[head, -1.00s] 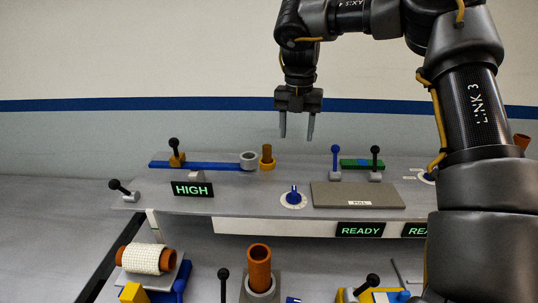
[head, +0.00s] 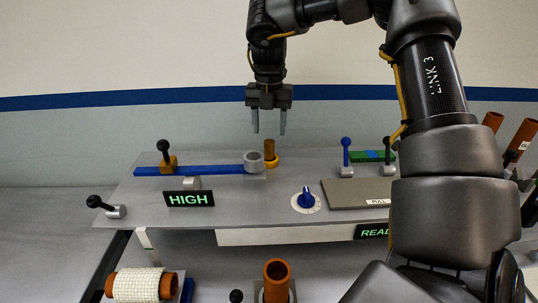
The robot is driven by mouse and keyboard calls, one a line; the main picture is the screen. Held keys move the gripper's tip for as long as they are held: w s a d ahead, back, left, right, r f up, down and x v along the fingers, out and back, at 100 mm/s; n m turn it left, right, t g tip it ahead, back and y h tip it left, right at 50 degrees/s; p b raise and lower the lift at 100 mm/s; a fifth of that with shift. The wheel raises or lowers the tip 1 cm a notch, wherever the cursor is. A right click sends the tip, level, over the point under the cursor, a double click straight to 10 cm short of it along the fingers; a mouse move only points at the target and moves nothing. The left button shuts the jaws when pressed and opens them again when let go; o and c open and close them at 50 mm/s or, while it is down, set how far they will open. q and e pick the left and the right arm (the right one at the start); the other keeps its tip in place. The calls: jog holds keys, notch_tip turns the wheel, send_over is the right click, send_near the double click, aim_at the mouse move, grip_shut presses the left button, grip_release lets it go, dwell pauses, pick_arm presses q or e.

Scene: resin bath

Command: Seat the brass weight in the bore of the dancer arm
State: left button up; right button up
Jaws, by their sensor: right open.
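The brass weight (head: 269,148) is a small upright brown-gold cylinder standing in a yellow ring-shaped holder (head: 272,163) on the grey bench top. The dancer arm (head: 203,169) is a flat blue bar left of it. A grey ring, the bore (head: 254,161), sits at the bar's right end, close beside the weight and its holder. My right gripper (head: 269,132) points down with its fingers apart and empty. In the picture its fingertips are just above the weight's top, one on each side. The inside of the bore is hard to see. My left gripper is not in view.
A black-knobbed lever (head: 164,151) stands on the blue bar's left end. A HIGH sign (head: 189,199), a blue dial (head: 307,198) and a grey plate (head: 350,194) are nearer. Blue and black levers (head: 346,150) stand right. My right arm hides part of the bench.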

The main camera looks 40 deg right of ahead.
aim_at(269, 141)
jog(key=shift+w+d+f, duration=0.1)
jog(key=shift+w+f, duration=0.1)
jog(key=shift+f, duration=0.45)
jog(key=shift+w+f, duration=0.2)
jog(key=shift+s+f, duration=0.1)
jog(key=shift+s, duration=0.05)
notch_tip(269, 141, down, 5)
jog(key=shift+s+r+p, duration=0.1)
jog(key=shift+p, duration=0.3)
jog(key=shift+s, duration=0.1)
jog(key=shift+c, duration=0.6)
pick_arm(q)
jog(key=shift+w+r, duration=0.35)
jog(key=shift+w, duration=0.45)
pick_arm(e)
jog(key=c, duration=1)
